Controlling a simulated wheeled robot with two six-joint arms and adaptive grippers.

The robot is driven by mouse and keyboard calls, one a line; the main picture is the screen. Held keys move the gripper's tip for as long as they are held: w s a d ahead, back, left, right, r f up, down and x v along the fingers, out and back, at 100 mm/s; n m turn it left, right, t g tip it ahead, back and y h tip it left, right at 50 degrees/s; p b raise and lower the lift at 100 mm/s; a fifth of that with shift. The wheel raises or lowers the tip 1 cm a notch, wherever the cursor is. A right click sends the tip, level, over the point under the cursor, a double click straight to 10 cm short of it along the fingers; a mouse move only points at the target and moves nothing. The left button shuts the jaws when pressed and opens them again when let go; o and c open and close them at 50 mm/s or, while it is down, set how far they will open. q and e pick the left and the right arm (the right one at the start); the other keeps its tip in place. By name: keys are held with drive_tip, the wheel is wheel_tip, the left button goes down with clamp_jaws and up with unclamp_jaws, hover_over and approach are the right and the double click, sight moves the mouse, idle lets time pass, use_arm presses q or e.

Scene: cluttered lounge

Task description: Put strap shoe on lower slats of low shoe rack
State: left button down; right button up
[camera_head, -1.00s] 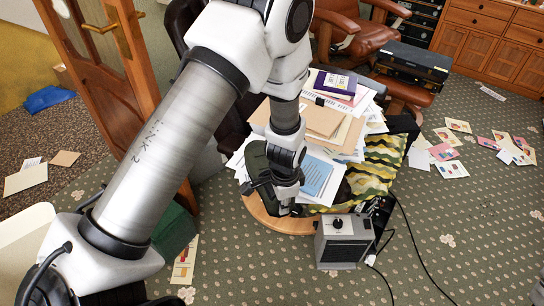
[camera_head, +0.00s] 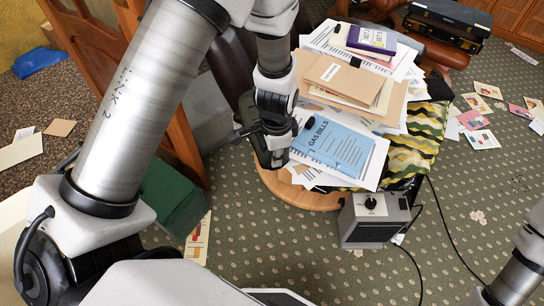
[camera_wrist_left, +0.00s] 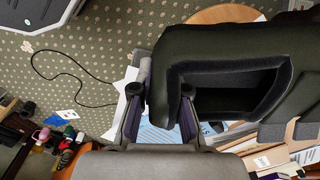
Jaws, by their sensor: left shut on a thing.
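The strap shoe (camera_wrist_left: 225,50) is dark green-black and fills the upper right of the left wrist view, its hollow opening showing. My left gripper (camera_wrist_left: 160,108) is shut on the shoe's edge, with one finger on each side. In the head view the shoe (camera_head: 250,112) is a small dark shape, mostly hidden by my left gripper (camera_head: 272,148). Both are at the left edge of the paper-covered round table. I cannot make out the low shoe rack for certain in either view. My right gripper is out of view; only part of my right arm shows at the lower right.
The round wooden table (camera_head: 310,197) bears papers, a blue gas bills sheet (camera_head: 334,146) and camouflage cloth (camera_head: 412,150). A grey heater-like box (camera_head: 372,220) with cables stands before it. A green box (camera_head: 172,197) is at left. Several colourful items (camera_wrist_left: 60,135) show in the wrist view.

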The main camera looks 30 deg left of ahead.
use_arm(q)
drive_tip(key=shift+d, duration=0.15)
drive_tip(key=shift+f, duration=0.2)
drive_tip(key=c, duration=1.2)
unclamp_jaws()
